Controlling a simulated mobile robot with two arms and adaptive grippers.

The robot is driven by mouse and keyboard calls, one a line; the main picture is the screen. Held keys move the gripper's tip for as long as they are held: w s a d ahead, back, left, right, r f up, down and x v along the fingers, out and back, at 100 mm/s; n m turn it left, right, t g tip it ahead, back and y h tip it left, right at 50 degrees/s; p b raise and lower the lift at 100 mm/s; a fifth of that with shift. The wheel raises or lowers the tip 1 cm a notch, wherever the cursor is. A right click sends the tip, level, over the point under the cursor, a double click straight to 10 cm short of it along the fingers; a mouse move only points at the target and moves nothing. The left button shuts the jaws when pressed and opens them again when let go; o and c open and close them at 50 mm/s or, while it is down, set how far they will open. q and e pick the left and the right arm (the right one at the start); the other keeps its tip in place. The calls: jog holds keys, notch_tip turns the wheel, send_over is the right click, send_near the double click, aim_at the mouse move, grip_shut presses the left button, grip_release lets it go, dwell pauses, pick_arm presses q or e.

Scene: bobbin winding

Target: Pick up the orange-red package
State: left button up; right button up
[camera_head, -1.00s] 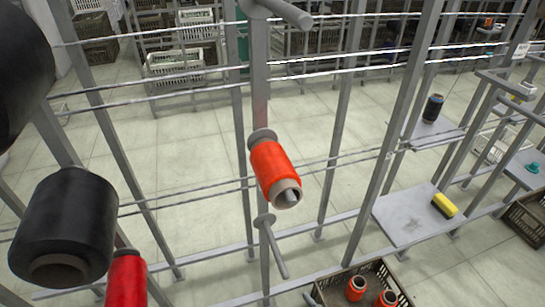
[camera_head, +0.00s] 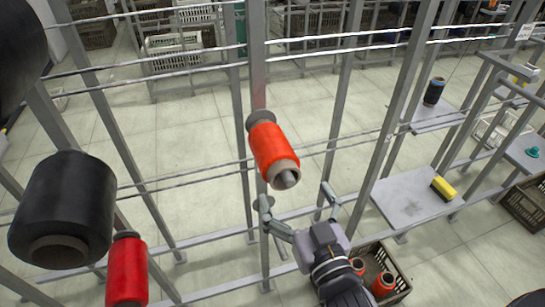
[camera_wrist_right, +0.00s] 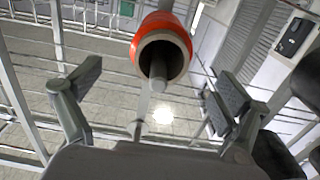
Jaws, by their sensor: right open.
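The orange-red package (camera_head: 269,146) is a wound bobbin on a grey cone, sitting on a peg of the metal rack in the middle of the head view. The peg end sticks out of its near opening. In the right wrist view the package (camera_wrist_right: 181,38) shows end-on at the top centre, beyond the fingertips. My right gripper (camera_head: 297,194) is open and empty, just below and to the right of the package, not touching it. Its two fingers are spread wide in the right wrist view (camera_wrist_right: 155,92). My left gripper is not in view.
Black bobbins (camera_head: 65,208) and a red bobbin (camera_head: 126,270) hang at the left. A crate (camera_head: 398,278) with orange bobbins stands below my right arm. Rack posts and an empty lower peg (camera_head: 266,209) are close by.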

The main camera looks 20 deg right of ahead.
aim_at(288, 181)
jog(key=w+p, duration=0.1)
jog(key=w, duration=0.3)
jog(key=shift+w+r, duration=0.2)
jog(key=shift+w, duration=0.15)
jog(key=w, duration=0.1)
jog(key=w+p, duration=0.1)
jog(key=w, duration=0.1)
jog(key=w+p, duration=0.1)
jog(key=shift+w+a+r, duration=0.1)
jog(key=shift+w+a, duration=0.15)
jog(key=shift+w, duration=0.15)
jog(key=shift+s, duration=0.1)
jog(key=shift+c, duration=0.5)
jog(key=c, duration=1.2)
jog(key=shift+c, duration=0.5)
jog(key=shift+r, duration=0.15)
